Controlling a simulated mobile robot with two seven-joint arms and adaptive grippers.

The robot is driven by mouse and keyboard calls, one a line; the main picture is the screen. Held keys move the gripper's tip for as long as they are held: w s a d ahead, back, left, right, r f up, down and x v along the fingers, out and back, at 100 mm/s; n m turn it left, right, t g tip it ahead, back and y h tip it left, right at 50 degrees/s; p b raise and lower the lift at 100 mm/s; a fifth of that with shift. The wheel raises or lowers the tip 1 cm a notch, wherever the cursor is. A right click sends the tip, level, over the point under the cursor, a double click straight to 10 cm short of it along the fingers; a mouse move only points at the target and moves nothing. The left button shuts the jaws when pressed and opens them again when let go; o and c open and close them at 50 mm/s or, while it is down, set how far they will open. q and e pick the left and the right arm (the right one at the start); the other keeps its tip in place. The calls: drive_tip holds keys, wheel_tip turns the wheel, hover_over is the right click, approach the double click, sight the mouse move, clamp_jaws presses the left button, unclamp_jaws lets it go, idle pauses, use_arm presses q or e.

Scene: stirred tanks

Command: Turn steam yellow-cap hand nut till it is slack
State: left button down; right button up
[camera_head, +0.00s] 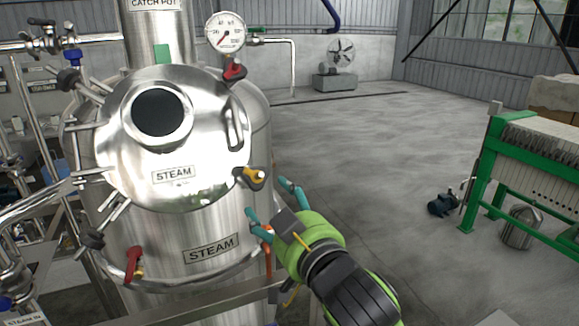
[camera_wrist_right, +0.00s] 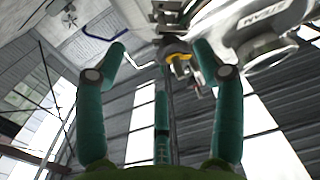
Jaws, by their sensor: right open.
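The steam vessel's round steel lid (camera_head: 207,150) faces me with a STEAM label on it. The yellow-cap hand nut (camera_head: 254,177) sits at the lid's right edge, with a dark part beside the yellow. In the right wrist view the yellow cap (camera_wrist_right: 179,58) shows ahead, between the fingertips and beyond them. My right gripper (camera_head: 268,201) is open and empty, just below and right of the nut, apart from it. Its teal fingers also show spread in the right wrist view (camera_wrist_right: 161,62). My left gripper is not in view.
Other hand nuts ring the lid: a red one (camera_head: 235,71) at upper right, a red one (camera_head: 134,263) at lower left and black ones on the left. A lid handle (camera_head: 235,128) stands above the yellow nut. A steel rail (camera_head: 205,302) runs below.

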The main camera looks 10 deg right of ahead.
sight(259, 179)
drive_tip(key=w+p, duration=0.1)
drive_tip(key=w+a+r+p, duration=0.1)
drive_tip(key=w, duration=0.1)
drive_tip(key=w+a+r+p, duration=0.1)
drive_tip(key=shift+w+a+r, duration=0.15)
drive_tip(key=shift+r, duration=0.1)
drive_tip(key=shift+w+a+f, duration=0.1)
drive_tip(key=shift+w, duration=0.3)
drive_tip(key=shift+c, duration=0.4)
drive_tip(key=c, duration=1)
